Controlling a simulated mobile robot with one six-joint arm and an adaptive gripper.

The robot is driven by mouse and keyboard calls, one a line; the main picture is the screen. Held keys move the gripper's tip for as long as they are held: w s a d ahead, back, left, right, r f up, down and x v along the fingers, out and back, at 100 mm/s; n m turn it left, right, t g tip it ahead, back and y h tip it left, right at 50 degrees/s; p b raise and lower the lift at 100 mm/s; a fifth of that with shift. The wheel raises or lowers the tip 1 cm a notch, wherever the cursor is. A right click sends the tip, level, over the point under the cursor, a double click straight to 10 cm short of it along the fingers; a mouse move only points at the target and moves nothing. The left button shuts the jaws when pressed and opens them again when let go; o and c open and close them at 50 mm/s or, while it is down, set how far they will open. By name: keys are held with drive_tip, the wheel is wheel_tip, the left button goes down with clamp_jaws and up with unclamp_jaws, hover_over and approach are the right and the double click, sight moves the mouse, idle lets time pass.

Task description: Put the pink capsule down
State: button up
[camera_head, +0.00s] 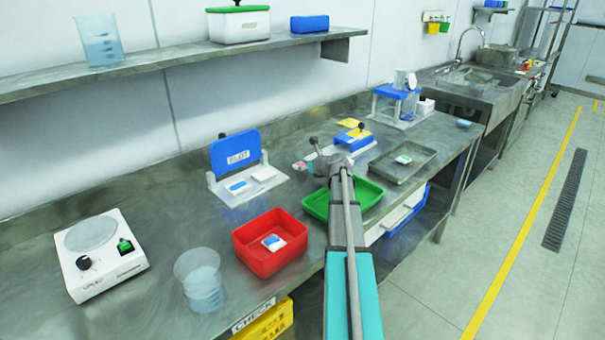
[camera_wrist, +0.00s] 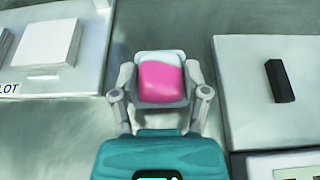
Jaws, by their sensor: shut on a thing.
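The pink capsule (camera_wrist: 161,82) is pink with a whitish far end, seen in the wrist view. My gripper (camera_wrist: 160,92) is shut on it, with one finger on each side. In the head view my gripper (camera_head: 312,166) is over the back middle of the steel bench, and a small pink bit of the capsule (camera_head: 298,166) shows at its left. The wrist view has grey bench surface around the capsule; I cannot tell how high the capsule is above it.
The blue PLOT stand (camera_head: 237,155) with white blocks is left of my gripper. A blue-and-white box (camera_head: 352,140) is behind right. Bare bench lies between the stand and box.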

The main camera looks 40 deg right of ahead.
drive_tip(key=shift+f+b, duration=0.3)
drive_tip(key=shift+f, duration=0.35)
drive_tip(key=shift+f, duration=0.1)
drive_tip(key=o, duration=0.9)
drive_tip(key=shift+r, duration=0.25)
drive_tip(key=p+v, duration=0.4)
drive_tip(key=v, duration=0.8)
drive_tip(key=shift+f+p, duration=0.1)
drive_tip(key=shift+p, duration=0.25)
